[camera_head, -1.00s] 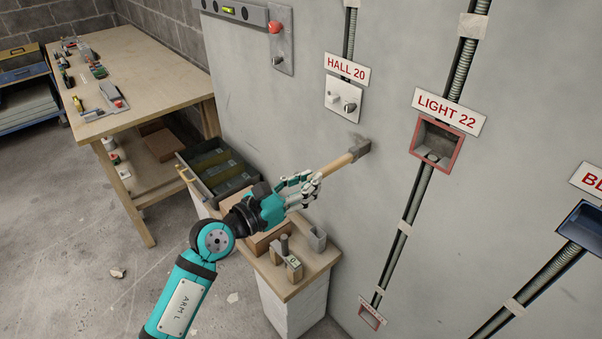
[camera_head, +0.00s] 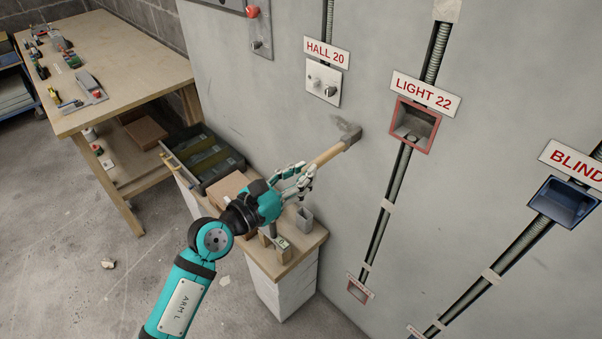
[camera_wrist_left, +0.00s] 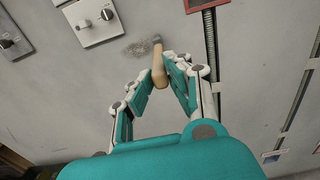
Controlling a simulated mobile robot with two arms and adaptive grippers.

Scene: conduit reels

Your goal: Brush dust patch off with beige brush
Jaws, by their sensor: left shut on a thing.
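My left gripper (camera_head: 303,182) is shut on the beige handle of the brush (camera_head: 327,156), which points up and right toward the grey wall. The brush also shows in the left wrist view (camera_wrist_left: 159,72), between the fingers of my left gripper (camera_wrist_left: 160,80). Its dark grey head lies at the wall below and right of the HALL 20 switch plate. The dust patch (camera_wrist_left: 138,48) is a dark smudge on the wall, beside the brush head in the left wrist view. I cannot tell whether the head touches the wall. My right gripper is not in view.
The HALL 20 switch plate (camera_head: 323,84) and the red-rimmed LIGHT 22 box (camera_head: 414,126) flank the brush area. A blue box (camera_head: 563,203) is farther right. A small stand (camera_head: 285,272) with blocks is below my left arm. A wooden workbench (camera_head: 120,70) with tools stands left.

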